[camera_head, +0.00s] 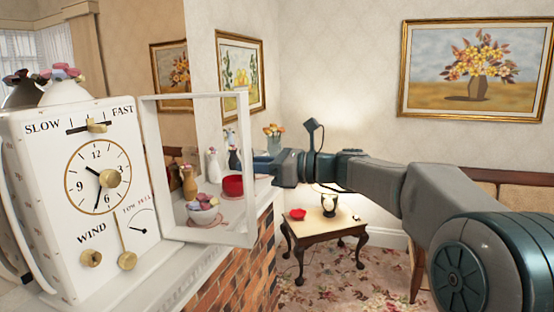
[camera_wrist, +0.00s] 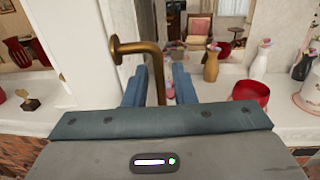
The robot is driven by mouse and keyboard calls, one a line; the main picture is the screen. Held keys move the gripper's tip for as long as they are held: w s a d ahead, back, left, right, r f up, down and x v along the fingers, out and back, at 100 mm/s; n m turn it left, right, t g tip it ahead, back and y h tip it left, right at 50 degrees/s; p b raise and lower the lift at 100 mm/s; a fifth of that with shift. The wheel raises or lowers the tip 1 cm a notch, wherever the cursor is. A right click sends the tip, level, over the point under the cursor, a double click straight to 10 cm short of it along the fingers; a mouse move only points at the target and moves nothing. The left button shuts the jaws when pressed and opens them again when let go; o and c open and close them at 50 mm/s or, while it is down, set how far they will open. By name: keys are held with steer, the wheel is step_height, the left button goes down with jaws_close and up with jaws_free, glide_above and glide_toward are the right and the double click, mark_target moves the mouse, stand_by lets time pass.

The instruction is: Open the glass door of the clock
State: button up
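The white clock (camera_head: 45,185) stands at the left in the head view, its round dial (camera_head: 97,176) uncovered. Its white-framed glass door (camera_head: 148,165) stands swung out to the right of the face. My gripper (camera_head: 272,169) is just beyond the door's free edge, reaching in from the right. In the wrist view, a bent brass handle (camera_wrist: 135,46) passes down between the two blue fingers of my gripper (camera_wrist: 159,88). The fingers are apart, with a gap showing on each side of the handle. The handle is hidden in the head view.
The clock is on a white mantel (camera_head: 190,262) over brick. A patterned bowl (camera_head: 203,217), a red pot (camera_head: 233,186) and vases stand behind the door. A low table (camera_head: 325,226) with a lamp is farther back. The space in front of the mantel is free.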

steer(key=s+d+b, duration=0.2)
steer(key=s+d, duration=0.1)
steer(key=d, duration=1)
steer(key=shift+d+b, duration=0.3)
steer(key=shift+d, duration=0.1)
steer(key=shift+r, duration=0.1)
steer(key=s+a+f+n+h, duration=0.25)
steer(key=s+f+h, duration=0.2)
steer(key=f, duration=0.25)
steer(key=s+a+f+n+h, duration=0.2)
steer(key=s+f+n+h, duration=0.25)
steer(key=f, duration=0.35)
steer(key=s+d+f+n+h, duration=0.4)
steer(key=s+d+f+n, duration=0.1)
steer(key=s+f+n, duration=0.1)
steer(key=s+d+f+n+h, duration=0.4)
steer(key=s+f+n, duration=0.3)
steer(key=s+f, duration=0.2)
steer(key=shift+s+d+f+h, duration=0.25)
steer(key=shift+s+d+h, duration=0.05)
steer(key=shift+s+d, duration=0.25)
